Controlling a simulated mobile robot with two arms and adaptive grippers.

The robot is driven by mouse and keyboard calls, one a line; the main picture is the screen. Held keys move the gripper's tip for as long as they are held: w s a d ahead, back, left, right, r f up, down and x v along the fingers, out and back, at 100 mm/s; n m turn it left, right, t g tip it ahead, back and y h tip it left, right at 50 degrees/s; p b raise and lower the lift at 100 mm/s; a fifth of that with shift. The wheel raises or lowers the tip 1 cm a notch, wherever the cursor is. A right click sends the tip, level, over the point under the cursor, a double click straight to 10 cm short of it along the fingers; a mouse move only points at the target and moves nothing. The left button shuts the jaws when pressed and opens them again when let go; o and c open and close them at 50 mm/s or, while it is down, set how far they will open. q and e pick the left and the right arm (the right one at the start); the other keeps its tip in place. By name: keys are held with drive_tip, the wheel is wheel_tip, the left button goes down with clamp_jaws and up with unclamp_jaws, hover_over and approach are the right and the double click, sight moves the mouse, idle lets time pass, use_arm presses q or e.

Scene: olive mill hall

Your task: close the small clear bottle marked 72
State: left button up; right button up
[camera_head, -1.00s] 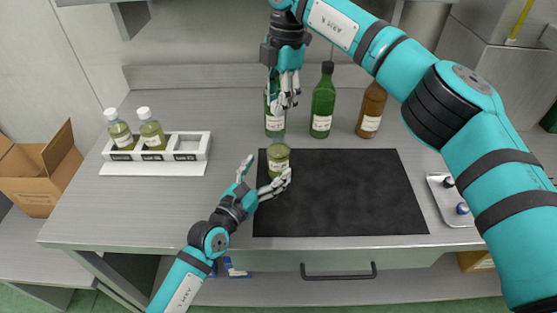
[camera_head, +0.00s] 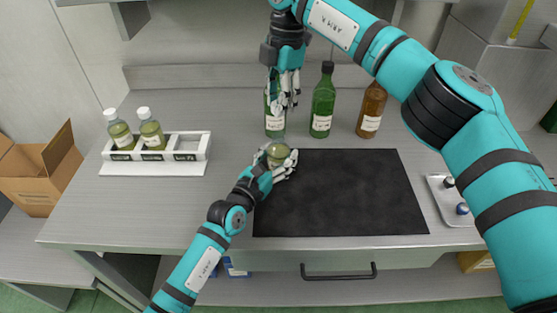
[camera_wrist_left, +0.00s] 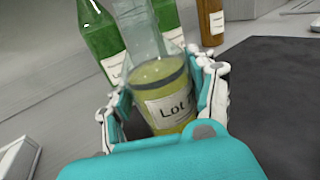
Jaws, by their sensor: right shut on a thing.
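The small clear bottle (camera_head: 279,154) holds yellow-green liquid and stands upright at the back left corner of the black mat (camera_head: 345,195). No cap shows on it in the head view. In the left wrist view its label (camera_wrist_left: 172,110) reads "Lot"; the number is hidden. My left gripper (camera_head: 277,165) is around the bottle with fingers on both sides; in the left wrist view a gap shows at the left finger, so it is open. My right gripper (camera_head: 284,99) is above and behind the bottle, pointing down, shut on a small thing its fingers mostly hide.
Behind stand two green bottles (camera_head: 322,105) (camera_head: 275,123) and a brown bottle (camera_head: 371,110). A white rack (camera_head: 187,156) at left holds two white-capped bottles (camera_head: 121,133) (camera_head: 151,132) and one empty slot. A tray (camera_head: 444,199) with small knobs lies right of the mat.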

sight(278, 134)
use_arm(q)
clamp_jaws()
use_arm(e)
drive_tip(key=shift+f, duration=2.5)
drive_tip(key=shift+f, duration=0.1)
drive_tip(key=shift+f, duration=0.75)
drive_tip(key=shift+f, duration=0.6)
